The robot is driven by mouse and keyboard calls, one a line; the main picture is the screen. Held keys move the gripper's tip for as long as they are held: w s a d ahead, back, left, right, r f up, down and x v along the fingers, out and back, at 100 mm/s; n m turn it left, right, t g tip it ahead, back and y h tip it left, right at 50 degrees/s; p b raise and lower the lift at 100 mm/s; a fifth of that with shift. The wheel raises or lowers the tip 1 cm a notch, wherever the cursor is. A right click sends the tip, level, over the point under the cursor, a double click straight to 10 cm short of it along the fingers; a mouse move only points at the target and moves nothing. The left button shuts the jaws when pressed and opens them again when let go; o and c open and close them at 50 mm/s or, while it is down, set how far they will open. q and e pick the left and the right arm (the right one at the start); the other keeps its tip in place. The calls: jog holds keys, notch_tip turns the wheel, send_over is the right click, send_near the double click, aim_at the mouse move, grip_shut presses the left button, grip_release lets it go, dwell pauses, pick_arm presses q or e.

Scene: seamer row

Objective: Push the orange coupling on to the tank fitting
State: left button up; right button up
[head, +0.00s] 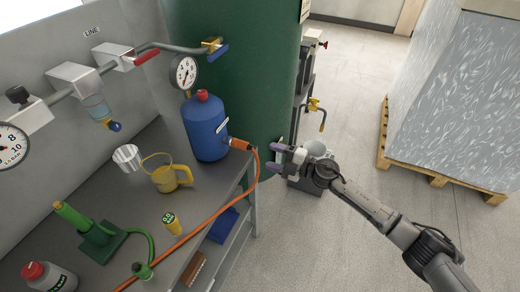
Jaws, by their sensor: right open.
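The orange coupling (240,144) is at the end of an orange hose (215,216), close to the lower right side of the blue tank (207,130). I cannot tell whether it is seated on a fitting; the tank fitting itself is not clearly visible. My right gripper (275,160) is open and empty, to the right of the coupling and apart from it, with its purple-tipped fingers pointing left. My left gripper is out of view.
A large green vessel (255,65) stands behind. Open floor lies to the right, before a wrapped pallet (440,173).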

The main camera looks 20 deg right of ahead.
jog(key=v, duration=0.3)
dwell(0.7)
